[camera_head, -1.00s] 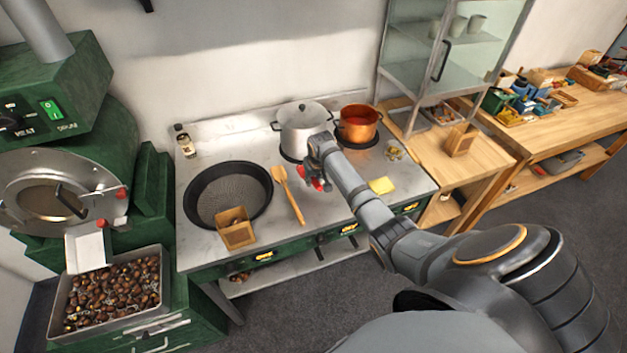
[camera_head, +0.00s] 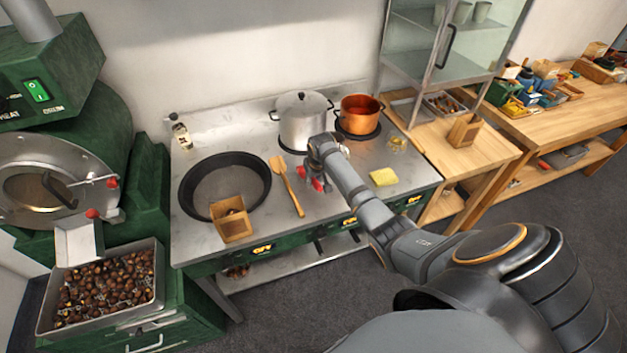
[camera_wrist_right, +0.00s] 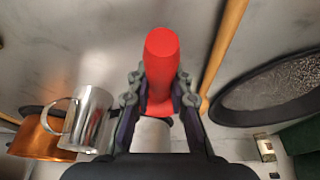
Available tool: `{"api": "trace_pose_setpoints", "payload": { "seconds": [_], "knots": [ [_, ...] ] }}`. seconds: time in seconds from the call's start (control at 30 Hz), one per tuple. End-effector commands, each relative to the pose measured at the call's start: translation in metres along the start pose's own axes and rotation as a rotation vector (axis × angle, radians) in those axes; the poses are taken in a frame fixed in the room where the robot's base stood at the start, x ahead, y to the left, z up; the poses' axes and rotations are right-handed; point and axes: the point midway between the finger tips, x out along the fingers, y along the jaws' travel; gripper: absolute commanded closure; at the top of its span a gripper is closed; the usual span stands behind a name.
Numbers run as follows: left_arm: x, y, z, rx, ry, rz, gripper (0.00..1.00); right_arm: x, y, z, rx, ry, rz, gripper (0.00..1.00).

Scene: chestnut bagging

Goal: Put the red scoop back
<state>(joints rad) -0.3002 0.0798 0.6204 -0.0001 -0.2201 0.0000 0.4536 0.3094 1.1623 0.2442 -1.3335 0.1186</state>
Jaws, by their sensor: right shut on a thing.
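The red scoop (camera_wrist_right: 160,65) is between the fingers of my right gripper (camera_wrist_right: 158,100) in the right wrist view, with its red handle pointing up the picture. The gripper is shut on it. In the head view my right gripper (camera_head: 318,178) is over the stove top (camera_head: 345,205), just right of the wooden spatula (camera_head: 288,186) and in front of the steel pot. Only a bit of red shows there; the arm hides the rest. Whether the scoop touches the stove top is unclear. My left gripper is not in view.
A black perforated pan (camera_head: 224,160) and a paper bag (camera_head: 232,222) are on the left. The steel pot (camera_head: 302,122) and copper pot (camera_head: 358,113) stand behind. A yellow sponge (camera_head: 383,177) lies right of my arm. A chestnut tray (camera_head: 157,283) is far left.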

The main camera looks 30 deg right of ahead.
Motion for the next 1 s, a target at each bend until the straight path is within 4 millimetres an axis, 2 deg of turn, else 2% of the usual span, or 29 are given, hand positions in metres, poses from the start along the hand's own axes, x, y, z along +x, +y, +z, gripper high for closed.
{"api": "trace_pose_setpoints", "payload": {
  "seconds": [0.67,0.7,0.87,1.0],
  "knots": [
    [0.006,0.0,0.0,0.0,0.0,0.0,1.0,0.014,0.0,0.004,0.0,0.001,0.0,1.0],
    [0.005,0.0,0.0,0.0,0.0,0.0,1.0,0.013,0.0,0.004,0.0,0.001,0.0,0.77],
    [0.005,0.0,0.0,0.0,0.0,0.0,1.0,0.013,0.0,0.004,0.0,0.001,0.0,0.55],
    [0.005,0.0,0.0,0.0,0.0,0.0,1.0,0.013,0.0,0.004,0.0,0.0,0.0,0.54]
  ]
}}
